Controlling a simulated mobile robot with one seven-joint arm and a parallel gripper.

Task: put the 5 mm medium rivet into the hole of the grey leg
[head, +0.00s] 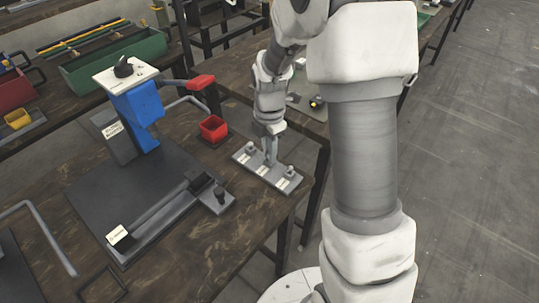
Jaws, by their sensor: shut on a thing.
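My gripper (270,160) points down at the middle of a grey labelled rivet holder (241,158) near the table's right edge. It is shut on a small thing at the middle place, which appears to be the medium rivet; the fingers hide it. I cannot tell whether it is still seated in the holder. Another rivet (250,147) stands at the holder's left end and one more (290,171) at its right end. A long grey bar (160,216), possibly the grey leg, lies in the press fixture to the left. Its hole cannot be made out.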

